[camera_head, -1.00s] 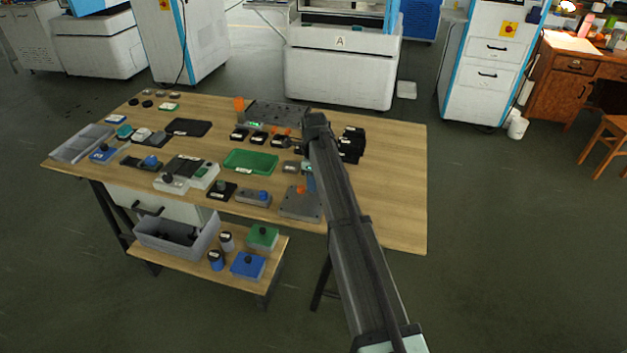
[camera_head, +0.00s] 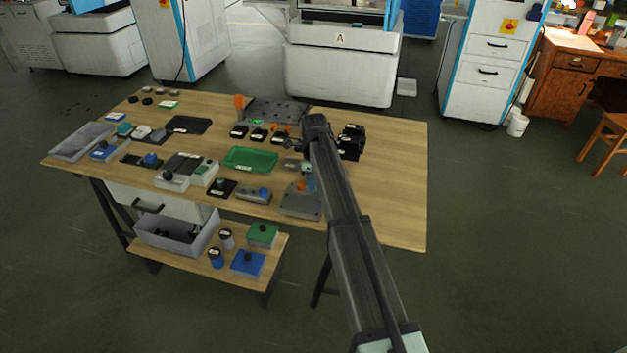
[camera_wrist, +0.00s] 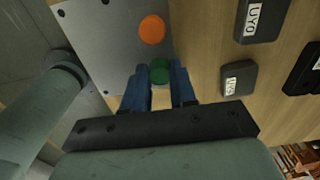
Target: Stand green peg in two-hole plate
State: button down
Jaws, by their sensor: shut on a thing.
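My gripper (camera_wrist: 159,82) has blue fingers shut on the green peg (camera_wrist: 159,72), whose round green end shows between the fingertips in the wrist view. The two-hole plate (camera_wrist: 105,40) is a grey metal plate with small screw holes, beside and below the fingers. An orange round peg top (camera_wrist: 152,29) shows at the plate, just beyond the green peg. In the head view the plate (camera_head: 298,208) lies near the table's front edge, and the blue fingers (camera_head: 310,184) show beside my arm. The green peg's lower end and any free hole are hidden; I cannot tell its height above the plate.
Black blocks labelled UYO (camera_wrist: 262,20) stand right of the plate in the wrist view. Bare wood (camera_head: 390,190) lies to the right.

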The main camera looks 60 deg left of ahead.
jog(key=shift+f, duration=0.6)
dwell(0.3)
jog(key=c, duration=0.8)
grip_release()
jog(key=shift+r, duration=0.1)
jog(key=shift+r, duration=3.45)
